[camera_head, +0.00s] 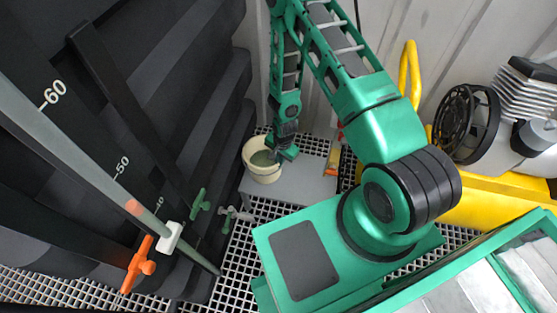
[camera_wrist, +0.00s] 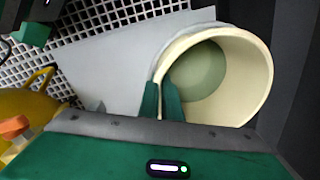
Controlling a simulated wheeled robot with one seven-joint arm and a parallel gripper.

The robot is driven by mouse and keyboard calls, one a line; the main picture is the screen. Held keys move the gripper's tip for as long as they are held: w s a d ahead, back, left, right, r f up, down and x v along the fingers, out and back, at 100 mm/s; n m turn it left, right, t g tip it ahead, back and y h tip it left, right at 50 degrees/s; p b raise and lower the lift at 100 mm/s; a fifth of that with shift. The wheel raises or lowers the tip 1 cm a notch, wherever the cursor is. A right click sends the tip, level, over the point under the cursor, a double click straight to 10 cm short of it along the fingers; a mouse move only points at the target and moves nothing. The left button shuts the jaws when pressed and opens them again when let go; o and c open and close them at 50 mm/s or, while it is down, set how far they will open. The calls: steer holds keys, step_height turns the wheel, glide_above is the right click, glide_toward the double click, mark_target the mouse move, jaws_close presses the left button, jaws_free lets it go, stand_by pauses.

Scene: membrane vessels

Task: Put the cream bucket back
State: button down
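The cream bucket (camera_head: 264,174) is at the left end of a low grey platform (camera_head: 300,188) in the head view, roughly upright, with a grey-green inside. In the wrist view the bucket (camera_wrist: 258,75) opens toward the camera. My gripper (camera_head: 283,156) is at the bucket's right rim. In the wrist view its two green fingers (camera_wrist: 161,100) are close together with the bucket wall between them, one finger outside and one inside. The gripper looks shut on the rim. I cannot tell whether the bucket's base touches the platform.
A black ribbed tank (camera_head: 140,110) with a level scale and an orange-handled valve (camera_head: 138,264) fills the left. White grating (camera_head: 238,262) covers the floor. Yellow machinery (camera_head: 495,200) with a motor stands at the right. A corrugated wall is behind. An orange-yellow item (camera_head: 333,160) is by the platform's right end.

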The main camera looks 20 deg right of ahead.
steer(key=shift+w+f, duration=0.1)
steer(key=shift+f, duration=1.3)
steer(key=c, duration=2)
jaws_free()
steer(key=r, duration=0.8)
steer(key=s+r, duration=0.1)
steer(key=r, duration=0.3)
steer(key=shift+d+r, duration=0.1)
steer(key=shift+d, duration=0.15)
